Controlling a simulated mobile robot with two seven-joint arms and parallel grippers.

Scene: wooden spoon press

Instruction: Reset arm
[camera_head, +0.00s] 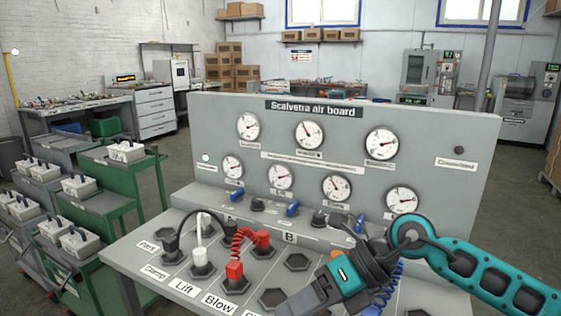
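My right arm comes in from the right, teal and dark grey, over the front right of the air board. Its gripper (298,305) points down and left above the sloped panel near the bottom edge. I cannot make out a gap between its fingers or anything held in them. My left gripper is out of view. The grey air board (480,150) stands upright with several round gauges. On the sloped panel, a black plug (171,244), a white plug (201,262) and a red plug (235,271) sit near the labels "Clamp", "Lift" and "Blow".
A coiled red hose (240,238) and a blue coiled hose (388,285) lie on the panel, the blue one beside my arm. Empty hexagonal sockets (296,262) are in the panel's middle. Green carts (125,185) with grey bins stand left. A workbench (75,108) is behind them.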

